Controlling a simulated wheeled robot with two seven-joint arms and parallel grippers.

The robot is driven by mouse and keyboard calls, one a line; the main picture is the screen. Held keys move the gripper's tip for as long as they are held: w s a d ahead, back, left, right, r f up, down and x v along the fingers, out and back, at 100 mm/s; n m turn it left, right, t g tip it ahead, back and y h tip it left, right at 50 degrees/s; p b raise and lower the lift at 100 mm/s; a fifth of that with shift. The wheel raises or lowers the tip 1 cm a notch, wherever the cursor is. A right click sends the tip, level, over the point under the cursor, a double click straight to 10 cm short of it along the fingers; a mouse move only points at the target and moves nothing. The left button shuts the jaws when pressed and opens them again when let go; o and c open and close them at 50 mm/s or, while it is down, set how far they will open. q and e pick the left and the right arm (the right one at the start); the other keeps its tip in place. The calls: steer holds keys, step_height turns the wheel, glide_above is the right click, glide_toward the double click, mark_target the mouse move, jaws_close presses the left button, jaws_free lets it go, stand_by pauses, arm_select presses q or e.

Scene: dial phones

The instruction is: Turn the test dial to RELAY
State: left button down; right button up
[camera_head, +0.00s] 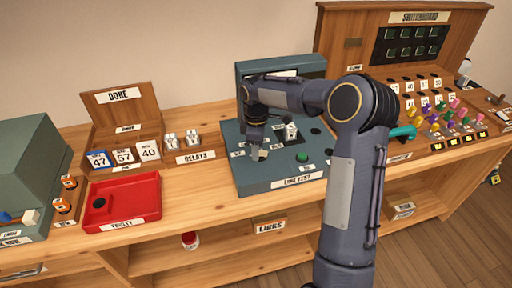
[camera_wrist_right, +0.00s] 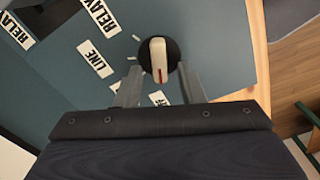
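The test dial (camera_wrist_right: 158,60) is a round black knob with a white bar across it, on the blue-grey line test box (camera_head: 270,183). A red mark on the bar points to the bottom of the wrist picture, toward a small, partly hidden label (camera_wrist_right: 159,98). A LINE label (camera_wrist_right: 95,58) and a RELAY label (camera_wrist_right: 100,15) lie left of the knob. My right gripper (camera_wrist_right: 160,85) has its fingers apart, with the tips near the knob's lower sides; I cannot tell whether they touch it. In the head view my right gripper (camera_head: 258,153) is low over the box. My left gripper is out of view.
A green button (camera_head: 302,157) sits on the box beside my gripper. A red tray (camera_head: 125,203) and small relays (camera_head: 181,138) stand to the left. The wooden switchboard (camera_head: 415,60) with coloured plugs is on the right. A teal handle (camera_head: 403,132) is near my forearm.

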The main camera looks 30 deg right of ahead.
jaws_close()
